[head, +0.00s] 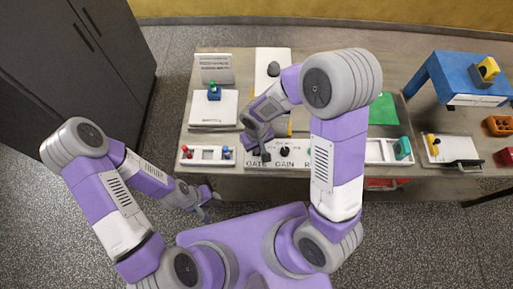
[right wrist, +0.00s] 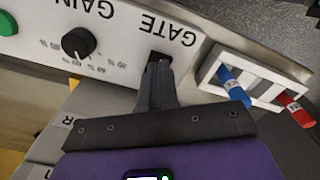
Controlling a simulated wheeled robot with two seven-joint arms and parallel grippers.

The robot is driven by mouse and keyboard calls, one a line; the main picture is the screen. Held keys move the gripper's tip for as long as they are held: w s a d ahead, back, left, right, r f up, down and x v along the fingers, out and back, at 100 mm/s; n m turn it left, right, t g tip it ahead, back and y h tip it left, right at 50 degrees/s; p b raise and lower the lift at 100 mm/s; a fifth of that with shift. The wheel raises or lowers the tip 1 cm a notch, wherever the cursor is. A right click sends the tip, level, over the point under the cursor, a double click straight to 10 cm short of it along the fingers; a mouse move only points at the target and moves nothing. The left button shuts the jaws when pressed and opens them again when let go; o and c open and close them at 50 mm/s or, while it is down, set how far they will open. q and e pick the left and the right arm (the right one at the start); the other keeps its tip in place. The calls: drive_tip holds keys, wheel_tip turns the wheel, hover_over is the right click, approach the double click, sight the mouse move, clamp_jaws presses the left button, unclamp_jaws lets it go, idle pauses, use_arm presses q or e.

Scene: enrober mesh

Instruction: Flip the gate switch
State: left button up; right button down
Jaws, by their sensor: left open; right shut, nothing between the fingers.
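The white control panel (head: 298,157) stands at the table's front edge, with the words GATE and GAIN on it. In the right wrist view the panel (right wrist: 120,32) carries a black GAIN knob (right wrist: 78,43) with a scale. My right gripper (head: 264,157) is shut and empty. In the right wrist view its fingertips (right wrist: 159,62) are at the panel beside the GATE label. The gate switch is hidden behind or merged with the dark fingertips, so its position and any contact cannot be told. My left gripper (head: 208,205) is open and empty, in front of the table and away from the panel.
A white frame (head: 206,148) with red and blue plugs sits left of the panel; its blue plug (right wrist: 232,84) is near my right gripper. A white tray with a teal block (head: 402,149) lies to the right. A blue stand (head: 440,82) is at the far right.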

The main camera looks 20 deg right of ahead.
drive_tip(key=shift+f+b, duration=0.9)
drive_tip(key=shift+f, duration=0.05)
idle(0.9)
drive_tip(key=shift+r, duration=0.15)
drive_tip(key=shift+r+p, duration=2.55)
drive_tip(key=shift+r, duration=0.9)
